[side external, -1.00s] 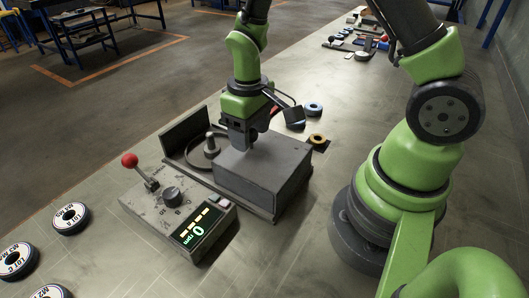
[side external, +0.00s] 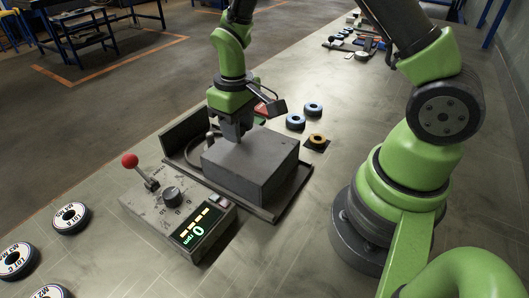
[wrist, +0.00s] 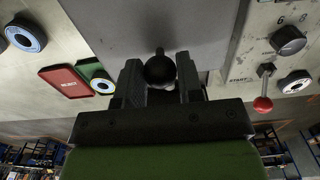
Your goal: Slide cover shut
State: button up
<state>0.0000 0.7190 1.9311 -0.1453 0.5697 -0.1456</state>
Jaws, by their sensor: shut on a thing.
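The cover (side external: 252,165) is a grey box on a dark base plate (side external: 272,213) with a low upright wall (side external: 190,128) at its far left. My gripper (side external: 238,138) is at the cover's far left edge in the side view. In the wrist view my gripper (wrist: 160,78) is shut on a dark round knob (wrist: 159,69) beside the cover's grey face (wrist: 160,22). A small part of a round fixture (side external: 212,140) shows between the wall and the cover; the rest is hidden.
A control box (side external: 180,205) with a red-balled lever (side external: 130,161), dial and display reading 0 stands in front of the base. Labelled discs (side external: 70,218) lie at the left. A red plate (wrist: 68,82) shows in the wrist view.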

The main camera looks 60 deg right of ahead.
jog(key=w, duration=1.1)
jog(key=shift+w, duration=0.15)
jog(key=o, duration=0.7)
jog(key=shift+r, duration=4)
